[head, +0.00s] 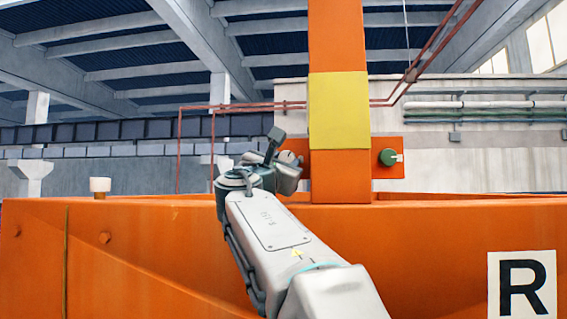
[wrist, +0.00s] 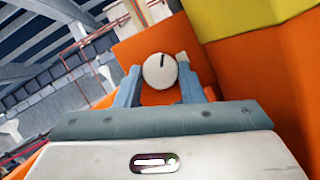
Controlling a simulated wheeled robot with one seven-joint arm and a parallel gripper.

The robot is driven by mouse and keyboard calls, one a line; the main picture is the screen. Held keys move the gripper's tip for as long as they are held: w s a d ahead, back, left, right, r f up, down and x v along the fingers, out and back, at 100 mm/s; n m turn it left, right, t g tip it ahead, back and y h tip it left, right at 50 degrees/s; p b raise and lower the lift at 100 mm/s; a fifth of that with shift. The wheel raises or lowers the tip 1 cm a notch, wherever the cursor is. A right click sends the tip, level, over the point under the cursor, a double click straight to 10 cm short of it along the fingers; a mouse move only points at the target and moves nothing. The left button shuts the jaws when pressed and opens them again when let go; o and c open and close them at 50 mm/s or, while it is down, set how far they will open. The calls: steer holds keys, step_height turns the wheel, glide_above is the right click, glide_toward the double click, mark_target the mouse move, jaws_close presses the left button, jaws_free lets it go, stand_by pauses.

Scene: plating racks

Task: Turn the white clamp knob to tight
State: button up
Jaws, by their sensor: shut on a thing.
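The white clamp knob (wrist: 158,75) is round, with a short black line near its upper edge pointing almost straight up in the wrist view. It sits on an orange plate (wrist: 142,46). My gripper (wrist: 160,82) has one finger on each side of the knob and is shut on it. A small pale tab (wrist: 182,57) shows just right of the knob, by the right fingertip. In the head view my arm and wrist hide the white knob; the gripper is seen from behind there.
A green knob (head: 387,157) with a pale tab beside it sits on the plate's right end. An orange post (head: 338,180) with a yellow band (head: 339,110) stands between. A small white-capped piece (head: 100,184) stands on the orange wall (head: 150,240) at left.

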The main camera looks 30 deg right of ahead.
steer(key=m+g, duration=0.1)
steer(key=m, duration=0.1)
steer(key=m+g, duration=0.1)
steer(key=m, duration=0.2)
steer(key=m+g+p, duration=0.1)
steer(key=m, duration=0.1)
steer(key=shift+w+a+r+h, duration=0.15)
steer(key=shift+r+h, duration=0.15)
steer(key=m+g+p, duration=0.1)
steer(key=m, duration=0.2)
steer(key=m+g+y+p, duration=0.1)
steer(key=m, duration=0.2)
steer(key=shift+r+p, duration=0.1)
steer(key=shift+p, duration=0.25)
steer(key=shift+g, duration=0.3)
steer(key=o, duration=1)
steer(key=shift+a, duration=0.1)
steer(key=b+v, duration=0.3)
steer(key=v, duration=1)
steer(key=shift+s+a, duration=0.3)
steer(key=shift+s, duration=0.05)
steer(key=shift+r, duration=0.1)
